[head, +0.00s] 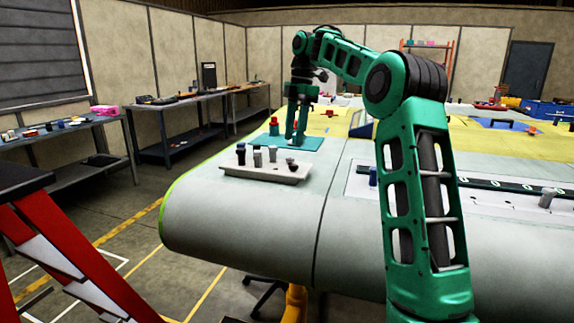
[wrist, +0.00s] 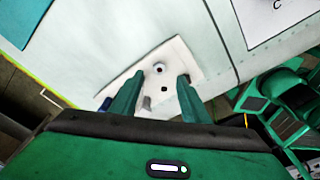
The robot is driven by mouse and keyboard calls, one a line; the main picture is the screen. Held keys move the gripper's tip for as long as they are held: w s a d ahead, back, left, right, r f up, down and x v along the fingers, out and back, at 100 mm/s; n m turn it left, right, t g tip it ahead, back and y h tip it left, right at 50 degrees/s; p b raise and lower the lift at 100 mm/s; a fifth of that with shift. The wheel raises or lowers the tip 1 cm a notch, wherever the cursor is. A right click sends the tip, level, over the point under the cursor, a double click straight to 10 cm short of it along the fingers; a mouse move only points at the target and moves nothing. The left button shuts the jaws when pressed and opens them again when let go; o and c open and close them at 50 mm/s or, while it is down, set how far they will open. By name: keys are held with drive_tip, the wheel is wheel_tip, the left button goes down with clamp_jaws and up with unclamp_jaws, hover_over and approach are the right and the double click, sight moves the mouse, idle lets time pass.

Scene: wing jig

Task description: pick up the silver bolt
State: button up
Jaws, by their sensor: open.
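A pale tray (head: 262,171) on the wing's near left end holds several upright pieces. Two are silver-grey, a silver bolt (head: 272,154) and another grey piece (head: 257,159); a dark blue one (head: 241,155) stands left and a dark one (head: 291,163) right. My gripper (head: 296,141) points down, open and empty, apart from the pieces. In the wrist view the tray (wrist: 190,60) shows between and beyond the open fingers (wrist: 160,78). A round silver piece with a dark centre (wrist: 159,68) lies between the fingertips. A grey piece (wrist: 146,102) sits lower; I cannot tell which is the bolt.
A teal mat (head: 275,141) lies behind the tray, with a red piece (head: 274,126) nearby. A blue piece (head: 373,176) and a grey piece (head: 547,197) stand on the right panel. A red ladder (head: 85,268) stands at the left; workbenches line the left wall.

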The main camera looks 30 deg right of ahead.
sight(290, 158)
drive_tip(key=shift+w+a+f, duration=0.1)
drive_tip(key=shift+a+f, duration=0.1)
drive_tip(key=shift+f, duration=0.9)
drive_tip(key=shift+s+a+f, duration=0.1)
drive_tip(key=shift+a+f, duration=0.15)
drive_tip(key=shift+f, duration=0.85)
drive_tip(key=shift+w+a+f, duration=0.1)
drive_tip(key=shift+a+f, duration=0.1)
drive_tip(key=shift+f, duration=0.9)
clamp_jaws()
